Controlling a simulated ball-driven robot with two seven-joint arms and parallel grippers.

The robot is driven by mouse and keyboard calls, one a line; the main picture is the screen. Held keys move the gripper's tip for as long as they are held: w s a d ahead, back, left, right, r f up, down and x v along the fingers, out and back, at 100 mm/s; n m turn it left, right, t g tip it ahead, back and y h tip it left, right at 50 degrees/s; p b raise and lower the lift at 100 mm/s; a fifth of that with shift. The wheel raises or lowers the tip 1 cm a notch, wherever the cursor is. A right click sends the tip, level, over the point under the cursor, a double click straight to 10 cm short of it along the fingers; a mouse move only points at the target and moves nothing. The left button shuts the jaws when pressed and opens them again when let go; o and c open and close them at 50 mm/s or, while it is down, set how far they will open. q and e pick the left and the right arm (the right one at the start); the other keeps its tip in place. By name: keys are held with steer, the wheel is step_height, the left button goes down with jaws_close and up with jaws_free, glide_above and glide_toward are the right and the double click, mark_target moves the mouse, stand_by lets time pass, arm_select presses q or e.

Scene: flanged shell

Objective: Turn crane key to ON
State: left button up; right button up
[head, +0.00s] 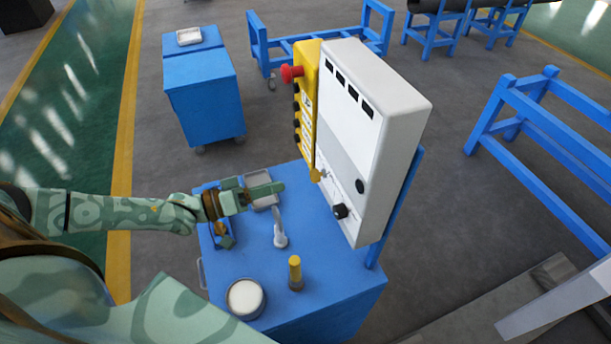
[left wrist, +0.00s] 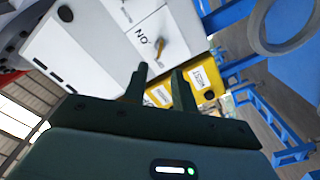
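The crane key (head: 318,175) is a small brass-coloured tab on the lower left of the control box's front face. In the left wrist view the key (left wrist: 160,47) sticks out of a white panel, beside a label (left wrist: 144,36) that appears turned over and seems to read ON. I cannot tell the key's exact setting. My left gripper (head: 266,190) is over the blue cart, left of the key and apart from it. In the left wrist view its two fingers (left wrist: 160,82) are spread with nothing between them. My right gripper is not in view.
The grey control box (head: 385,110) stands on the blue cart (head: 340,290). A yellow pendant (head: 305,105) with a red button (head: 291,73) hangs at its left. A black knob (head: 340,211) juts from its face. A round tin (head: 245,297) and yellow-topped item (head: 295,272) stand on the cart.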

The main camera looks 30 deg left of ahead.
mark_target(318, 175)
arm_select(q)
steer(key=x, duration=0.8)
jaws_close()
